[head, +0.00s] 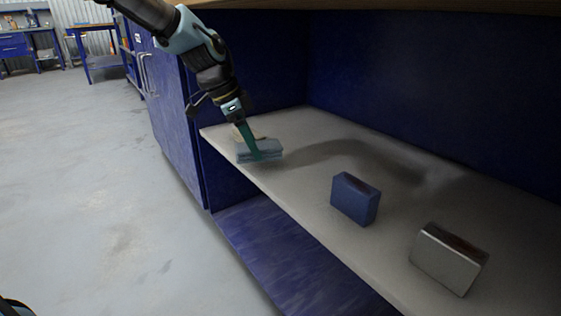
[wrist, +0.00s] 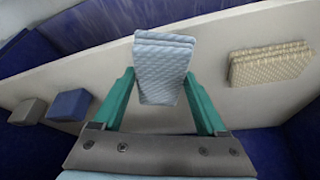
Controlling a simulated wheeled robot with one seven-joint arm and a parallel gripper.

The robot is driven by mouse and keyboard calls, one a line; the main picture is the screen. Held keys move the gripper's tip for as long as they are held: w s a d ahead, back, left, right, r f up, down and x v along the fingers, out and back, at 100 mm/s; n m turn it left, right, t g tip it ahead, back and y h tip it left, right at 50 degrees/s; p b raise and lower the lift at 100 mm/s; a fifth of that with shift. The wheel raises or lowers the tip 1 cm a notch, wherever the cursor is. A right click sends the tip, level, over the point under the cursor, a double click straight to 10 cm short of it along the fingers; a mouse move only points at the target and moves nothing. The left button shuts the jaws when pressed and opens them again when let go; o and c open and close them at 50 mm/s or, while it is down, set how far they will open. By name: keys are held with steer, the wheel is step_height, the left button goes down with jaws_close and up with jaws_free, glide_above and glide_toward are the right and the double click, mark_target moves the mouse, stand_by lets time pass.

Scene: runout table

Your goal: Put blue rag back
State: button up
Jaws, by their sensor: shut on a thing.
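A folded light-blue rag (wrist: 163,65) sits between the green fingers of my gripper (wrist: 160,88) in the wrist view. In the head view the blue rag (head: 262,153) is at the left end of the grey shelf, with my gripper (head: 256,152) reaching down to it from above. My gripper is shut on the rag. Whether the rag touches the shelf or hangs just above it, I cannot tell.
A folded beige rag (wrist: 270,64) lies on the shelf (head: 310,185) beside the blue one, partly hidden in the head view (head: 246,133). A blue block (head: 354,198) and a grey metallic block (head: 449,258) stand further right. The shelf between is clear.

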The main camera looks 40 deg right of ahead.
mark_target(276, 143)
steer(key=s+d, duration=0.1)
steer(key=d, duration=0.1)
steer(key=s+d+b, duration=0.1)
steer(key=d, duration=0.1)
steer(key=s+d, duration=0.1)
steer(key=d, duration=0.1)
steer(key=shift+d+f+b, duration=0.1)
steer(key=shift+b, duration=0.2)
steer(key=shift+f+b, duration=1.05)
steer(key=shift+f, duration=0.6)
steer(key=shift+f, duration=0.15)
steer(key=o, duration=1.2)
steer(key=shift+o, duration=0.2)
